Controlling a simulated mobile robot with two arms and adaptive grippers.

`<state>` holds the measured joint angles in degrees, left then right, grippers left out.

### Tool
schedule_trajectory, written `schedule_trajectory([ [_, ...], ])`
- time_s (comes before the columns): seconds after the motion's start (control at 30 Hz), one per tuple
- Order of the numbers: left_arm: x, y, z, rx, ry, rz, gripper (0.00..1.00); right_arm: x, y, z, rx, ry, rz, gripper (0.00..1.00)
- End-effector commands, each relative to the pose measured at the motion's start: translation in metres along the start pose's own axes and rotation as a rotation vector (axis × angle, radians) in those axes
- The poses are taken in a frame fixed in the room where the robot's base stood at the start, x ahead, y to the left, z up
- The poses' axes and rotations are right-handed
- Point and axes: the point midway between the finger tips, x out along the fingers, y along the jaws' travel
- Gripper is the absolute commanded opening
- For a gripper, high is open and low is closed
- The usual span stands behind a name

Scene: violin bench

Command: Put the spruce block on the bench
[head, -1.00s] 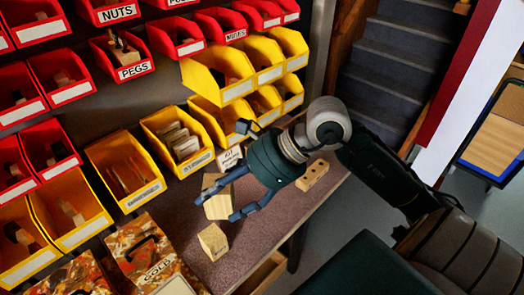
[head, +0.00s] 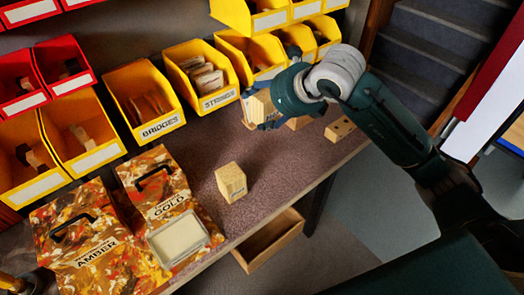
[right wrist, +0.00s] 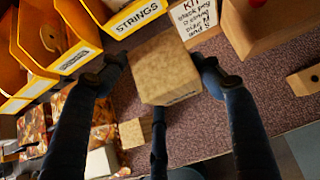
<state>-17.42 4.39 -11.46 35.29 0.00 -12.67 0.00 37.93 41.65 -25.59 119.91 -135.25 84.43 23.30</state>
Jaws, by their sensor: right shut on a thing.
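My right gripper (head: 262,108) is shut on a pale wooden block (head: 258,104), which fits the spruce block; its dark label is too small to read. In the right wrist view the block (right wrist: 165,70) sits between the fingers (right wrist: 160,80). It appears held above the speckled bench top (head: 200,148), near the yellow bins at the back. The gripper hides part of it in the head view. A smaller pale block (head: 231,182) stands apart on the bench, nearer the front edge. My left gripper is not in view.
Another wooden block (head: 298,122) is partly hidden behind my gripper, with a holed wooden block (head: 340,129) to its right. Yellow bins (head: 204,75) line the back. AMBER (head: 82,235) and GOLD (head: 168,205) boxes stand left. An open drawer (head: 268,240) juts out below the bench.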

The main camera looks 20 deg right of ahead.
Motion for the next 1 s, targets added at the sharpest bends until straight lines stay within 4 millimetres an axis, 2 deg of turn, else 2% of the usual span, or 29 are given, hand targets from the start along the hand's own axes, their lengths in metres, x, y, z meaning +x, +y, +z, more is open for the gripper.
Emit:
schedule_trajectory([
  [0.03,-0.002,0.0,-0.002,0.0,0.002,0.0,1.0,0.01,0.001,-0.013,0.001,0.007,0.002,0.36],
  [0.3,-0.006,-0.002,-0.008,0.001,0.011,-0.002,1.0,0.058,0.0,-0.06,0.0,0.004,0.002,0.36],
  [0.57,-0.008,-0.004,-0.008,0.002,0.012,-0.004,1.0,0.078,0.0,-0.078,-0.001,-0.001,0.002,0.36],
  [0.8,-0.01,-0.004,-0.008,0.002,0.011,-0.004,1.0,0.102,0.0,-0.102,-0.001,0.0,0.001,0.36],
  [1.0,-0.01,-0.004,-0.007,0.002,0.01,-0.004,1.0,0.106,0.0,-0.106,-0.003,-0.003,0.001,0.36],
])
